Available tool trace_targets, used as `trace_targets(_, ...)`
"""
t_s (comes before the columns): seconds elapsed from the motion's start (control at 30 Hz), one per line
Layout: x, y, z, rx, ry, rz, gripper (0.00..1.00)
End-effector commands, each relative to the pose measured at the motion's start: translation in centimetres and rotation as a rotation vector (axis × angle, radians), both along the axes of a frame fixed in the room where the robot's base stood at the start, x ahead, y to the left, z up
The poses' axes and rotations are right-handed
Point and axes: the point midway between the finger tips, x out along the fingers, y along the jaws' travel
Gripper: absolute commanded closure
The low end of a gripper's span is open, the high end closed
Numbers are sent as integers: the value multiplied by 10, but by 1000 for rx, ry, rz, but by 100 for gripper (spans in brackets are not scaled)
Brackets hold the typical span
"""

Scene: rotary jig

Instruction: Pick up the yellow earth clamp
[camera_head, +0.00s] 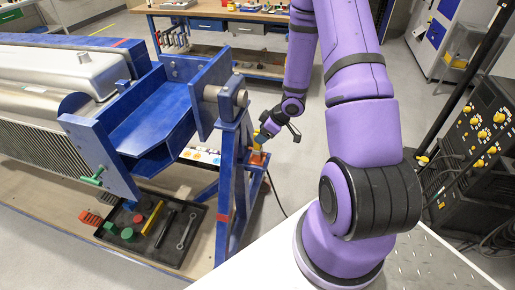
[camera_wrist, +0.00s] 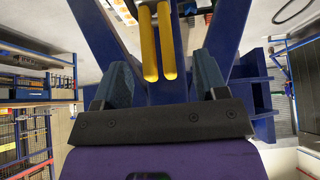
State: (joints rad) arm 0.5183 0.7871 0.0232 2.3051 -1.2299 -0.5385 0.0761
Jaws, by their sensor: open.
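The yellow earth clamp shows in the wrist view as two yellow handles (camera_wrist: 149,45) side by side, in front of a blue steel frame. Their near ends lie in line with the gap between the fingers of my gripper (camera_wrist: 162,78). My gripper is open, with one finger on each side of that gap and nothing visibly held. Whether the handles are between the fingertips or just beyond them, I cannot tell. In the head view my gripper (camera_head: 277,126) is beside the blue stand, close to a small yellow piece (camera_head: 261,138) that is partly hidden. The clamp's far end is unclear.
The blue stand (camera_head: 226,190) of the rotary jig rises left of my gripper, holding a large tank-like workpiece (camera_head: 50,75). A workbench (camera_head: 235,15) stands behind. A black machine with yellow knobs (camera_head: 480,150) stands right.

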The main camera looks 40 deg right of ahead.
Motion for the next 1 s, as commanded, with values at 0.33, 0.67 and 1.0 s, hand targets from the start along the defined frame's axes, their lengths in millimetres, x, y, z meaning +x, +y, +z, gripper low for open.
trace_targets(0.33,16,12,-36,0,1,2,34)
trace_targets(0.67,18,12,-39,-1,1,0,41)
trace_targets(1.0,18,12,-38,-1,-1,-1,100)
